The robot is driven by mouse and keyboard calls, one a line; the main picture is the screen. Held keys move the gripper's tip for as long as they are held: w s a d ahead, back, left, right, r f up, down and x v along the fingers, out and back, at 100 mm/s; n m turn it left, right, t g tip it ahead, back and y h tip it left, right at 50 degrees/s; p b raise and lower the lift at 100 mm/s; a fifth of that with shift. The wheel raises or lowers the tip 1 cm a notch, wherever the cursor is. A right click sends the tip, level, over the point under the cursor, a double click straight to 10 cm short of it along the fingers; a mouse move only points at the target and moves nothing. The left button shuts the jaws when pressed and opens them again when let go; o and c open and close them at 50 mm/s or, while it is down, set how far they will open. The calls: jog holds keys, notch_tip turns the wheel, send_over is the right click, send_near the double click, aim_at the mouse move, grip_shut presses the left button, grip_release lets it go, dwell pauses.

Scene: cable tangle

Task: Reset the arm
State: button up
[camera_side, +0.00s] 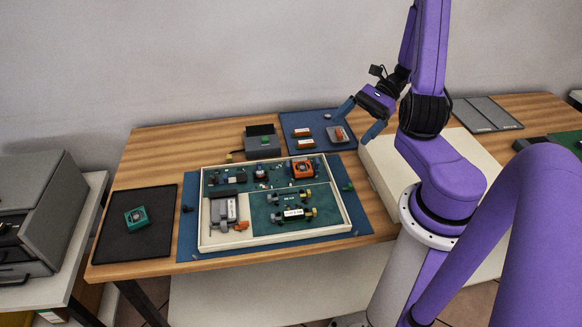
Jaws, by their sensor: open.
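My gripper (359,122) is at the end of my purple arm, above the back right part of the wooden table. Its two blue-grey fingers are spread apart with nothing between them. It hangs over the right edge of a dark blue mat (312,119).
A cream-rimmed tray (347,222) with parts and boards sits mid-table on a blue mat (188,226). A black mat (116,203) with a teal part (137,217) lies left. A grey box (263,145) stands behind the tray. A pale box (384,165) is close to my arm.

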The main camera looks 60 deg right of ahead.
jog(key=s+a+r+n+g+h, duration=0.1)
jog(key=s+a+r+n+h, duration=0.2)
jog(key=a+n, duration=0.4)
jog(key=s+a+r+n+g+h, duration=0.1)
jog(key=a+n, duration=0.6)
jog(key=n, duration=0.8)
jog(key=s+a+r+n+g+h, duration=0.2)
jog(key=s+a+r+n+h, duration=0.2)
jog(key=n, duration=0.7)
jog(key=s+a+h, duration=0.2)
jog(key=a, duration=0.1)
jog(key=shift+r+h, duration=0.3)
jog(key=shift+h, duration=0.1)
jog(key=shift+s+a, duration=0.1)
dwell(0.5)
